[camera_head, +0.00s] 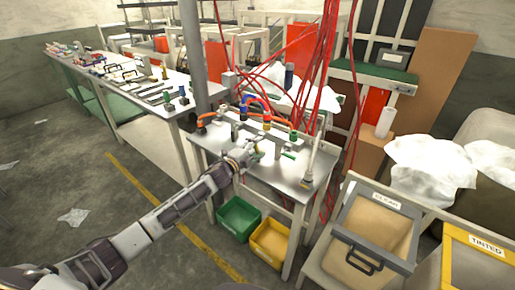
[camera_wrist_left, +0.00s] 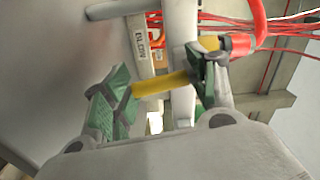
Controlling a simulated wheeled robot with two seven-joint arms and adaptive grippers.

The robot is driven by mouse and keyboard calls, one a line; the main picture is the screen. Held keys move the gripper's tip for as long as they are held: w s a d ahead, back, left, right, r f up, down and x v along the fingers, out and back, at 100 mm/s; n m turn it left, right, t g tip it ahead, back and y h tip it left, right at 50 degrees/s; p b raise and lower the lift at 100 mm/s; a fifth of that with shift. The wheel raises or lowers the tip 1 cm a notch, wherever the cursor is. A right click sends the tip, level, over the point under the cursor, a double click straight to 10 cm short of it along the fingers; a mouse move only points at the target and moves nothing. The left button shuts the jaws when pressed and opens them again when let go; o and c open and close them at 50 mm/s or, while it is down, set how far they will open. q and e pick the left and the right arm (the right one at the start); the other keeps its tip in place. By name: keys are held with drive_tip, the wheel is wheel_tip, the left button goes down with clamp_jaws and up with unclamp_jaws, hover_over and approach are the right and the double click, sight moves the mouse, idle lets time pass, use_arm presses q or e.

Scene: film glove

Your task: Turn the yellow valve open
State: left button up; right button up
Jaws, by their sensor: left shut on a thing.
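The yellow valve handle (camera_wrist_left: 160,84) lies between the green-padded fingers of my left gripper (camera_wrist_left: 158,88) in the left wrist view, and the gripper is shut on it. In the head view my left arm reaches from the lower left to the metal table, with the left gripper (camera_head: 250,153) at its near left part. The valve is mostly hidden by the gripper there. The valve's body is hard to make out in both views. My right gripper is in neither view.
Pipe fittings and colored hoses (camera_head: 258,110) stand along the back of the metal table (camera_head: 290,178). Red cables (camera_head: 325,60) hang behind it. A green bin (camera_head: 238,217) and a yellow bin (camera_head: 270,242) sit below. A long bench (camera_head: 150,92) with tools is at left.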

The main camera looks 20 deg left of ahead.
use_arm(q)
drive_tip(key=shift+w+a+r+m, duration=0.1)
drive_tip(key=shift+m, duration=1)
drive_tip(key=o, duration=1.1)
drive_tip(key=shift+a, duration=0.15)
drive_tip(key=v, duration=1.2)
